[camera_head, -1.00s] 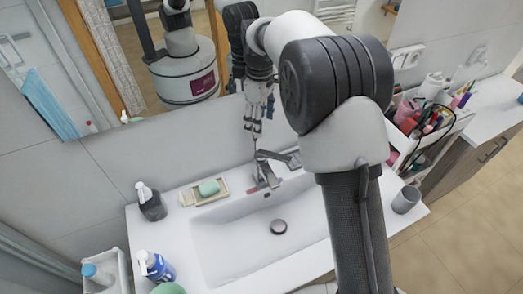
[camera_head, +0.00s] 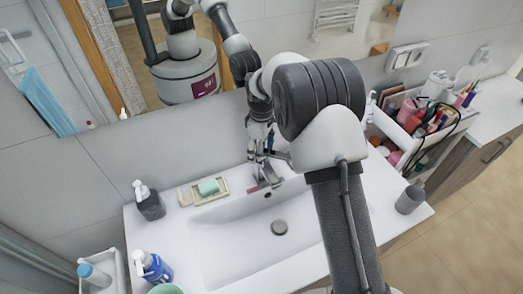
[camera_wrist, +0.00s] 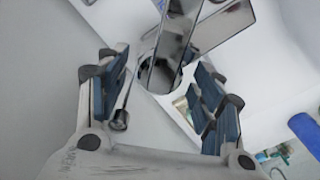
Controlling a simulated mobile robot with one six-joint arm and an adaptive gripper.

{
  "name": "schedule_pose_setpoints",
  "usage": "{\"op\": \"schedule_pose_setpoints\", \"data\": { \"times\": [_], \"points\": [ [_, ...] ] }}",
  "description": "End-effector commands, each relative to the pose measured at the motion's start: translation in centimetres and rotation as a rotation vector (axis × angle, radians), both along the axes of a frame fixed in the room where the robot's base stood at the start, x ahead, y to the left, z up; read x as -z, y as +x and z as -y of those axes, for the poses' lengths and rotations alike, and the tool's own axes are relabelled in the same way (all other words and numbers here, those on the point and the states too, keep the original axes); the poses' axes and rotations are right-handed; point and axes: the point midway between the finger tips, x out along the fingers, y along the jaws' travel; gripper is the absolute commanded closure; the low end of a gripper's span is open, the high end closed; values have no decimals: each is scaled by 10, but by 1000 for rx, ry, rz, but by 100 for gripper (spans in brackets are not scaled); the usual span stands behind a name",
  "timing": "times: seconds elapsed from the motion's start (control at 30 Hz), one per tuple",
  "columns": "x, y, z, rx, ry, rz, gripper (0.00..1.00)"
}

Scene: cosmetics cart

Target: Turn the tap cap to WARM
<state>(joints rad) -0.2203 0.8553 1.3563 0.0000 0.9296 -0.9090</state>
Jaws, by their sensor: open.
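The chrome tap (camera_head: 265,178) stands at the back of the white basin, below the mirror. In the wrist view, the metal tap (camera_wrist: 163,75) lies between my fingers, with a flat shiny lever (camera_wrist: 226,22) angled to the upper right. My gripper (camera_head: 262,146) points down right over the tap and hides much of its top. In the wrist view, my gripper (camera_wrist: 160,95) is open, with one finger pad set on each side of the tap. I cannot tell whether either pad touches it. No WARM marking is readable.
A soap dish (camera_head: 188,197) with green soap is left of the tap. A dark pump bottle (camera_head: 150,204) and a blue bottle (camera_head: 156,268) stand further left. A grey cup (camera_head: 410,199) and a filled cosmetics cart (camera_head: 393,150) are at right. The mirror is close behind my gripper.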

Motion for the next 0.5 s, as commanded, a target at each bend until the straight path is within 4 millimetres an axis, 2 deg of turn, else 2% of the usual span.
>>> {"op": "schedule_pose_setpoints", "data": {
  "times": [0.13, 0.5],
  "points": [
    [0, 0, 0, 0, 0, 0, 40],
    [0, 0, 0, 0, 0, 0, 65]
  ]
}}
